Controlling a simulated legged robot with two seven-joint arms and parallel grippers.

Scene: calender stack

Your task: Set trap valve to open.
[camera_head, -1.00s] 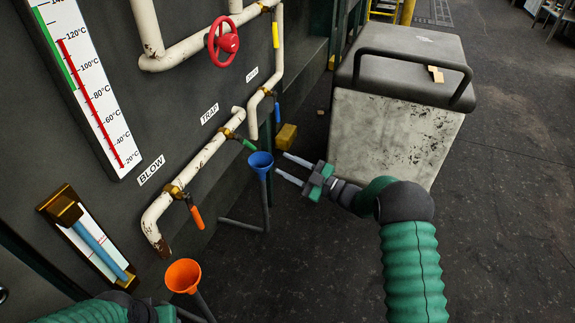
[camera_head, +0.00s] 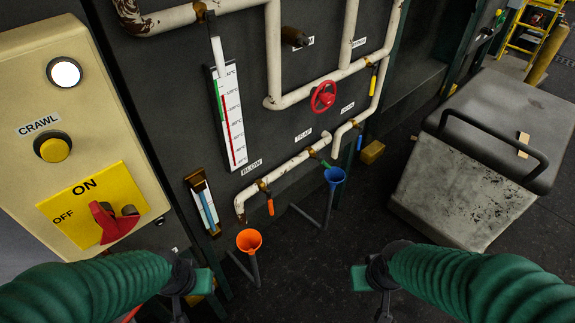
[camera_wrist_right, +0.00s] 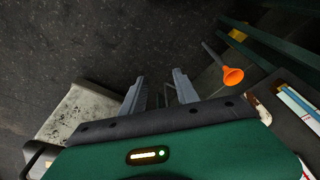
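The trap valve has a green lever handle (camera_head: 325,164) under the TRAP label (camera_head: 303,135). Its lever points down and right, across the pipe, and its lower end is close to the blue funnel (camera_head: 334,176). My right gripper shows low in the head view, well short of the valve. In the right wrist view its fingers (camera_wrist_right: 160,92) are apart with nothing between them. My left gripper (camera_head: 195,285) is at the lower left of the head view, away from the valve, its fingers too unclear to judge. The valve is not clear in the wrist view.
An orange lever (camera_head: 270,206) is beside the BLOW label, above an orange funnel (camera_head: 248,241). A red handwheel (camera_head: 323,96) sits above. A grey bin (camera_head: 455,190) stands right. A switch panel (camera_head: 40,90) is at left. Dark floor is open between my arms.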

